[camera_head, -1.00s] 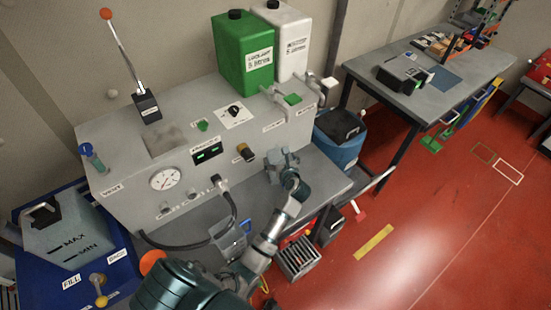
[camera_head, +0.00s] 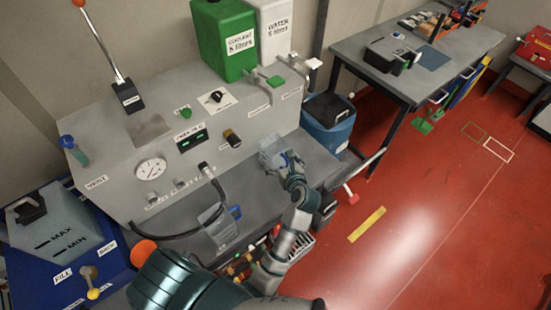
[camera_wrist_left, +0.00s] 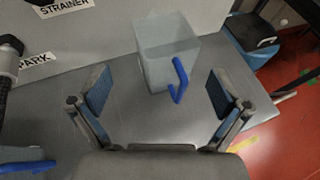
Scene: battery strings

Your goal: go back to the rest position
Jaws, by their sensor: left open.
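My left gripper (camera_head: 288,164) is at the bench, just on the near side of a clear jug (camera_head: 271,151). In the left wrist view its two fingers (camera_wrist_left: 158,72) are wide apart with nothing between the pads. The jug with a blue handle (camera_wrist_left: 179,72) stands upright on the grey bench just beyond the fingertips, apart from both fingers. My right gripper is not in view.
A second clear jug (camera_head: 217,228) with a blue handle stands on the bench below a black hose (camera_head: 222,192). The grey console (camera_head: 110,140) rises behind. A blue bin (camera_head: 329,130) stands to the right, with open red floor (camera_head: 430,220) beyond.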

